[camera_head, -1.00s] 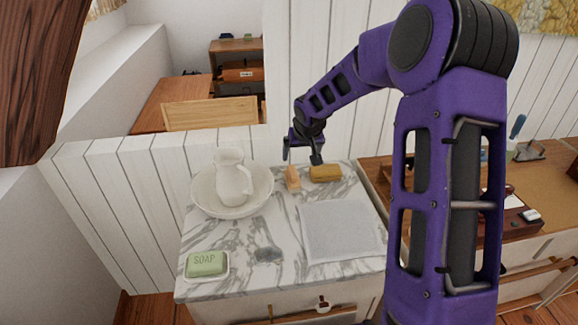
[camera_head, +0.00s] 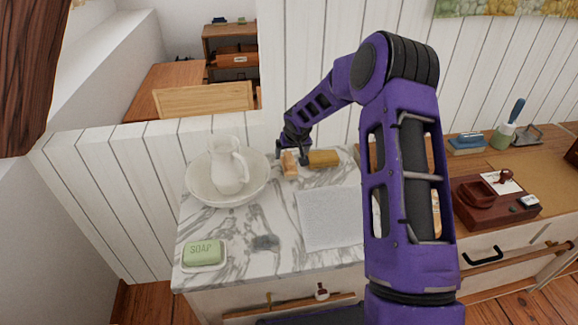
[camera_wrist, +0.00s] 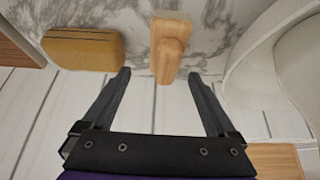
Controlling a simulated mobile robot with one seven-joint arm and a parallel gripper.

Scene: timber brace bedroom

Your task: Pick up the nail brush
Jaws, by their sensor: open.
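The nail brush (camera_head: 290,168) appears to be the small light-wood piece at the back of the marble top. In the wrist view the brush (camera_wrist: 171,48) has a rounded wooden body and a paler end. My gripper (camera_head: 292,157) is low over the back of the top, at the brush. In the wrist view my gripper (camera_wrist: 158,76) is open, one finger on each side of the brush's near end, with gaps on both sides. Bristles cannot be made out.
A tan sponge-like block (camera_head: 323,158) sits close right of the brush. A white pitcher (camera_head: 228,166) stands in a basin (camera_head: 200,190) to the left. A grey cloth (camera_head: 330,218), green soap (camera_head: 204,252) and a grey piece (camera_head: 265,242) lie nearer. A plank wall (camera_head: 330,115) stands behind.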

